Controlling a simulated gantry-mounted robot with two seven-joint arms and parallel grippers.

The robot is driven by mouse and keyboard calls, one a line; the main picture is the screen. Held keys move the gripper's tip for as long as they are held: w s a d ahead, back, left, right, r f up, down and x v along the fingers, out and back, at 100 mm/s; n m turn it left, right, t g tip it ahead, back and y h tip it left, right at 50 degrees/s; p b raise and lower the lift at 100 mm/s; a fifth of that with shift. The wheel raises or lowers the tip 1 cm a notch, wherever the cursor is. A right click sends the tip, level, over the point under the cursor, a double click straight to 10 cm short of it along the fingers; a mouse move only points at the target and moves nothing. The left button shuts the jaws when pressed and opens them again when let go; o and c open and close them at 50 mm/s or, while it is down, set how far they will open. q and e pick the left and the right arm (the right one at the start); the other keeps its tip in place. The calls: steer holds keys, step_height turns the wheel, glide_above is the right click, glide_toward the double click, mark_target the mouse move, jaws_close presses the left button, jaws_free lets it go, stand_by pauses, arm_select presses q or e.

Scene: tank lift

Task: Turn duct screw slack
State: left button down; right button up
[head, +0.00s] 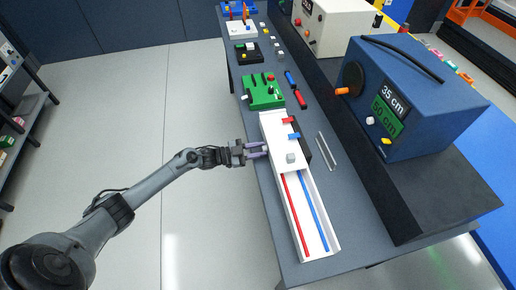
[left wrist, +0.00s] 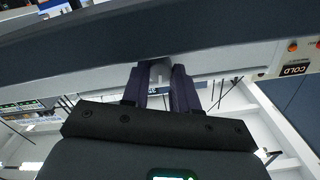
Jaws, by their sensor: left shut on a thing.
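A long white duct (head: 324,220) lies along the left edge of the dark table, with a red rod and a blue rod in its open near part. A light grey cube-like knob (head: 290,158) sits on its covered part. My left gripper (head: 262,150) reaches the duct's left side. In the left wrist view the gripper (left wrist: 160,76) is shut on a small pale piece, the duct screw (left wrist: 158,71), between its fingertips. The fingers hide most of the screw. My right gripper is not in view.
A green block (head: 262,92) sits beyond the duct. Two thin light rods (head: 327,151) lie to its right. A large blue box (head: 418,88) with a "35 cm / 50 cm" display stands at the right. The floor left of the table is clear.

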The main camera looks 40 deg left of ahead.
arm_select(q)
steer(key=shift+n, duration=1.1)
steer(key=c, duration=0.9)
jaws_free()
steer(key=shift+o, duration=0.2)
steer(key=p+v, duration=0.1)
steer(key=v, duration=1)
